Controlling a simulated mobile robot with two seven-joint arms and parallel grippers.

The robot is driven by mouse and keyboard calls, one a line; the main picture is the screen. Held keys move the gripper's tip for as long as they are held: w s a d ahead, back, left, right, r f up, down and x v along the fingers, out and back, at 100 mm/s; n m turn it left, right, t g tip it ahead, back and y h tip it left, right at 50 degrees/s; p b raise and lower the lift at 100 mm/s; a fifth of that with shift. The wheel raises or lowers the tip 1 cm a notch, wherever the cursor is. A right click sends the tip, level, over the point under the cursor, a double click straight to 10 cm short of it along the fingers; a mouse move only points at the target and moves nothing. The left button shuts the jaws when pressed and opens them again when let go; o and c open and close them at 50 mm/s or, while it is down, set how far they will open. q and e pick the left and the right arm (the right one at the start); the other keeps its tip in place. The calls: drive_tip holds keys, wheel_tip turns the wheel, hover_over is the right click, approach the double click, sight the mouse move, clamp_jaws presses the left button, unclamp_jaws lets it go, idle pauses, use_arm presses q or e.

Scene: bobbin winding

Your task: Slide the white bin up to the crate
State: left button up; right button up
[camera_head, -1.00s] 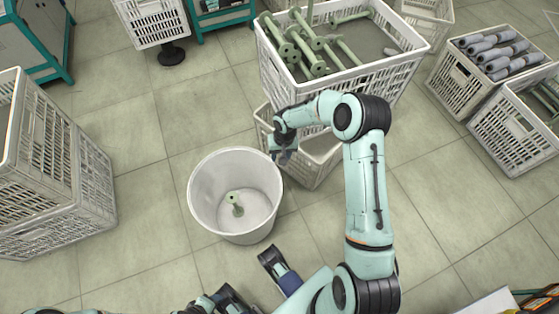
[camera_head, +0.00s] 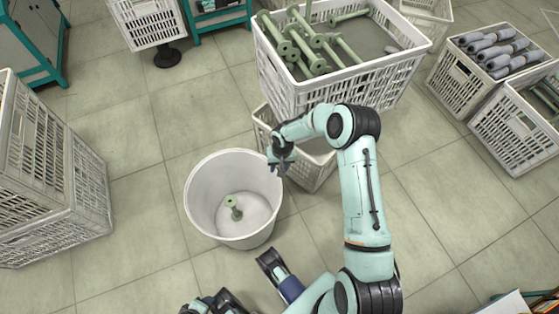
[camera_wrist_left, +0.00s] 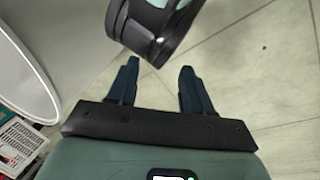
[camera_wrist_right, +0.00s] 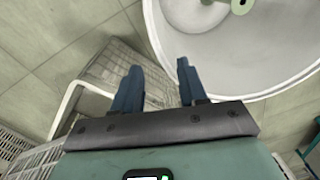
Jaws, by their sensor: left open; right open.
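The white bin (camera_head: 192,200), round and open-topped, stands upright on the floor with a green spool inside. The white crate (camera_head: 345,88), full of green spools, is up and to its right, with another white crate (camera_head: 318,178) below it beside the bin. My right gripper (camera_head: 276,165) is open and empty at the bin's right rim. In the right wrist view, its fingers (camera_wrist_right: 160,68) point toward the rim; contact cannot be told. My left gripper (camera_wrist_left: 158,66) is open and empty low beside the bin, whose wall shows at left; in the head view it is unclear.
A stack of white crates (camera_head: 60,185) stands on the left. Crates with grey rolls (camera_head: 462,88) and green parts (camera_head: 500,135) stand on the right. Tiled floor (camera_head: 135,150) is clear left of the bin. My right arm crosses the floor to the bin's right.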

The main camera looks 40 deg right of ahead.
use_arm(q)
drive_tip(key=shift+t+y, duration=0.3)
drive_tip(key=shift+t, duration=0.2)
drive_tip(key=w, duration=0.1)
drive_tip(key=w+a+f+b, duration=0.1)
drive_tip(key=w+f, duration=0.1)
drive_tip(key=shift+a+f+b, duration=0.1)
drive_tip(key=shift+a+b, duration=0.15)
drive_tip(key=shift+b, duration=0.1)
use_arm(e)
drive_tip(key=f, duration=0.7)
drive_tip(key=shift+w+a+f, duration=0.15)
drive_tip(key=shift+a+f, duration=0.1)
drive_tip(key=shift+f, duration=0.15)
clamp_jaws()
